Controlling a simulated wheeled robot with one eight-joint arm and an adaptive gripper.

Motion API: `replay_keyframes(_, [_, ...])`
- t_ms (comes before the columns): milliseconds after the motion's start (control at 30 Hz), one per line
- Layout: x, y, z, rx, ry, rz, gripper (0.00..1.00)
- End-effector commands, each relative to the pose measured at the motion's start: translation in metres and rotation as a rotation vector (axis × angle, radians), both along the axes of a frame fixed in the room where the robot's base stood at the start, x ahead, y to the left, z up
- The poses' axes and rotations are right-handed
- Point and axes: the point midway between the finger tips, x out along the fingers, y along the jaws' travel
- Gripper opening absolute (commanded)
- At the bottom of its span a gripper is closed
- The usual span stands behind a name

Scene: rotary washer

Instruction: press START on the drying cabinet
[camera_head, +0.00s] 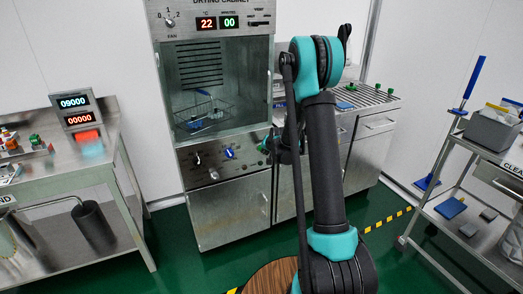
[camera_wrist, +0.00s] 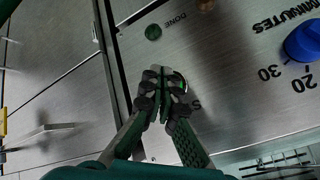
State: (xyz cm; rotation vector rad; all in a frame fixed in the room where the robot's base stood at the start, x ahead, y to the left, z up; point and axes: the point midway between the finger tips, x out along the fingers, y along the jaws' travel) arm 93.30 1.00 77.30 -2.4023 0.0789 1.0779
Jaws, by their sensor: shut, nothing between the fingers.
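The drying cabinet (camera_head: 168,110) stands at the back centre in the head view, its displays reading 22 and 00. Its lower control panel (camera_wrist: 230,80) fills much of the wrist view. My gripper (camera_wrist: 163,72) is shut and empty, its fingertips over the panel at a round metal-rimmed button (camera_wrist: 181,80). A letter S beside that button shows; the rest of its label is hidden by a finger. I cannot tell whether the fingertips touch it. In the head view my gripper (camera_head: 270,146) is at the panel's right end, partly hidden by my arm.
A green DONE lamp (camera_wrist: 153,32) and a blue MINUTES knob (camera_wrist: 303,40) are on the panel. A wire basket (camera_head: 203,112) sits inside the cabinet. A steel table (camera_head: 90,165) stands left, a cart (camera_head: 470,170) right. Green floor lies between.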

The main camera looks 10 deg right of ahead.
Motion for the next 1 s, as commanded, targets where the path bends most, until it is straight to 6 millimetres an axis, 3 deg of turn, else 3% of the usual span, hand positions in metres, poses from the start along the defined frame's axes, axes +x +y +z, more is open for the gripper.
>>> replay_keyframes(1000, [0.011,0.004,0.000,0.000,0.000,0.000,0.00])
